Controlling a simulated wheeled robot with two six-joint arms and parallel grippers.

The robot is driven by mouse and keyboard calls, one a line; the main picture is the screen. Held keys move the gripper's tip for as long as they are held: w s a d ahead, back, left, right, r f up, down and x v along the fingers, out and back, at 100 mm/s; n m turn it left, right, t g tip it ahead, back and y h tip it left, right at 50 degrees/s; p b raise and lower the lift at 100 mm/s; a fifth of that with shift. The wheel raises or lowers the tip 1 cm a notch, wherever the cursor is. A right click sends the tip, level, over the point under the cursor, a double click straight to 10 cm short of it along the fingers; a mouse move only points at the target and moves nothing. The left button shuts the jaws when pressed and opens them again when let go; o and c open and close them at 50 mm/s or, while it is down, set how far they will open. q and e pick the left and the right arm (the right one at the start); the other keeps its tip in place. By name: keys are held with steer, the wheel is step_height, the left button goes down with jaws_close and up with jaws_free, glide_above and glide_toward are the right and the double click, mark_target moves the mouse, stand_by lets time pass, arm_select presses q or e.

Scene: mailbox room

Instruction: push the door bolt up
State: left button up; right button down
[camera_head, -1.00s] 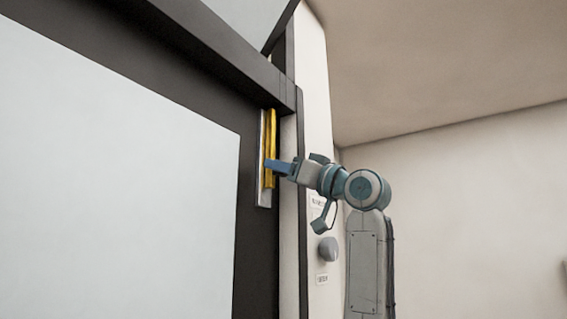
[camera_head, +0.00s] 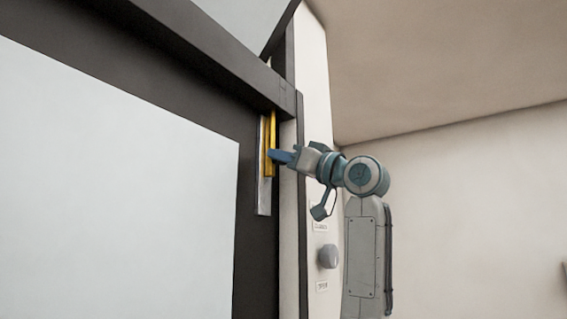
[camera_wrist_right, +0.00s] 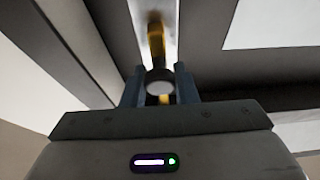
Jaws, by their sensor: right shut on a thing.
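The yellow door bolt (camera_head: 269,132) stands upright on a pale metal plate (camera_head: 263,195) at the right edge of the dark door frame in the head view. In the right wrist view the yellow bolt (camera_wrist_right: 156,42) runs away from me, with a round pale end between the fingers. My right gripper (camera_head: 273,156) is at the lower part of the bolt, reaching in from the right. In the wrist view my right gripper (camera_wrist_right: 160,88) has a finger on each side of the bolt and is shut on it. My left gripper is not in view.
A dark header beam (camera_head: 215,55) crosses just above the bolt. A round grey knob (camera_head: 328,256) sticks out of the pale side panel below my right arm, between small labels. A large white panel (camera_head: 110,190) fills the door at left. The right side is open room.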

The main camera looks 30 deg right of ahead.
steer(key=shift+s+d+r, duration=0.1)
steer(key=shift+r, duration=0.3)
steer(key=c, duration=1.2)
jaws_free()
steer(key=b+v, duration=0.6)
steer(key=v, duration=0.4)
steer(key=shift+s+f+b, duration=0.2)
steer(key=shift+s+b, duration=0.05)
steer(key=shift+b, duration=0.1)
steer(key=shift+d, duration=0.1)
